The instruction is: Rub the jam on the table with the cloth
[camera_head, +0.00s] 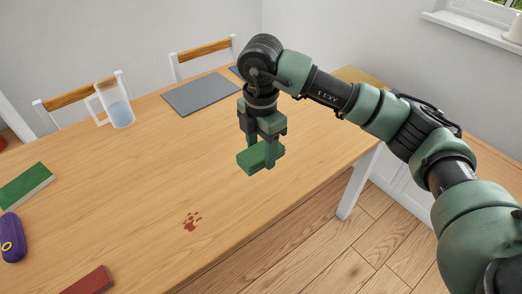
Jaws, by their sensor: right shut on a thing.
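The jam (191,221) is a small red smear of spots on the wooden table (150,185), near its front edge. My right gripper (262,157) points down over the table, up and to the right of the jam in the picture. It is shut on the green cloth (258,157), which looks like a thick folded block between the fingers. The cloth appears to be held above the tabletop, apart from the jam. My left gripper is not in view.
A glass jug (116,108) and a grey mat (200,94) are at the back. A green book (25,187), a purple case (12,238) and a red block-like thing (92,281) lie at the left and front. Chairs (205,50) stand behind. The table's middle is clear.

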